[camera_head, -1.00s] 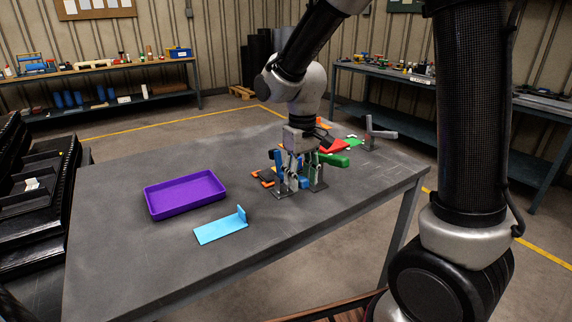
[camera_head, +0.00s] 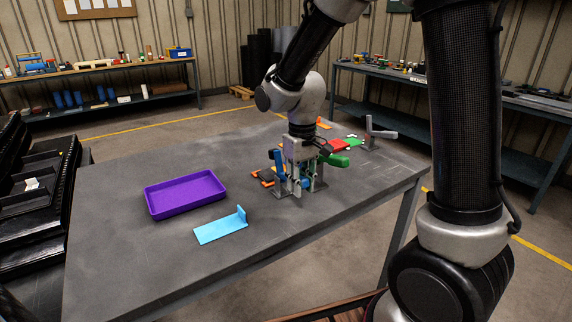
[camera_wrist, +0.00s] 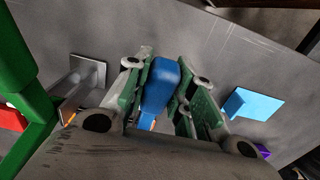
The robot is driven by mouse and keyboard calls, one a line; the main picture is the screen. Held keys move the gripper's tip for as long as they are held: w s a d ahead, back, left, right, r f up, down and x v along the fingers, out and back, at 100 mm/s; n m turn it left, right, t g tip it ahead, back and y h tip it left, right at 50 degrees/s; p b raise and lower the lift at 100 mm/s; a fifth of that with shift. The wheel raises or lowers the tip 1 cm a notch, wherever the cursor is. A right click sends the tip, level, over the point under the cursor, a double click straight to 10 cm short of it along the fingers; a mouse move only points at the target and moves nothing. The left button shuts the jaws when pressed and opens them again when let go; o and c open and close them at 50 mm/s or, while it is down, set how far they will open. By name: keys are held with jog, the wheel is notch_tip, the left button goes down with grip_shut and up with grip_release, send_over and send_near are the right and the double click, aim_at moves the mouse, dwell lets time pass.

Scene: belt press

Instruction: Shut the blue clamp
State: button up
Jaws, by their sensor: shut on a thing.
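The blue clamp's handle (camera_head: 280,164) stands roughly upright near the middle of the table. In the wrist view the blue handle (camera_wrist: 158,88) lies between my two finger pads. My gripper (camera_wrist: 160,85) is shut on it, pointing down at the clamp. In the head view my gripper (camera_head: 300,178) is low over the table, just right of the visible part of the handle. The clamp's base and arm are partly hidden by the fingers.
A green clamp handle (camera_head: 336,160) is close on the right, with a red one (camera_head: 338,146) behind it. A grey clamp (camera_head: 378,133) stands at the far right. A purple tray (camera_head: 187,194) and a light-blue bracket (camera_head: 219,229) lie left. The table's front left is clear.

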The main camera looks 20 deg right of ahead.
aim_at(277, 150)
jog(key=shift+w+r, duration=0.1)
jog(key=shift+r, duration=0.05)
jog(key=shift+w+a+r, duration=0.15)
jog(key=shift+w+r, duration=0.3)
jog(key=shift+r, duration=0.25)
jog(key=shift+w+a+r, duration=0.15)
jog(key=shift+w+r, duration=0.25)
jog(key=shift+r, duration=0.25)
jog(key=shift+w+a+r, duration=0.25)
jog(key=shift+w+r, duration=0.25)
jog(key=shift+w, duration=0.2)
jog(key=shift+w+a+r, duration=0.2)
jog(key=shift+w+r, duration=0.3)
jog(key=shift+w, duration=0.15)
jog(key=shift+w+a+r, duration=0.15)
jog(key=shift+w+r, duration=0.05)
jog(key=shift+w, duration=0.3)
jog(key=shift+w+a+r, duration=0.15)
jog(key=shift+w+a, duration=0.05)
jog(key=shift+w, duration=0.35)
jog(key=shift+w+a+r, duration=0.15)
jog(key=shift+w+r, duration=0.05)
jog(key=shift+w, duration=0.3)
jog(key=shift+w+a, duration=0.25)
jog(key=shift+w, duration=0.55)
jog(key=shift+w+a, duration=0.25)
jog(key=shift+w, duration=0.5)
jog(key=shift+f, duration=0.1)
jog(key=o, duration=0.7)
jog(key=shift+o, duration=0.2)
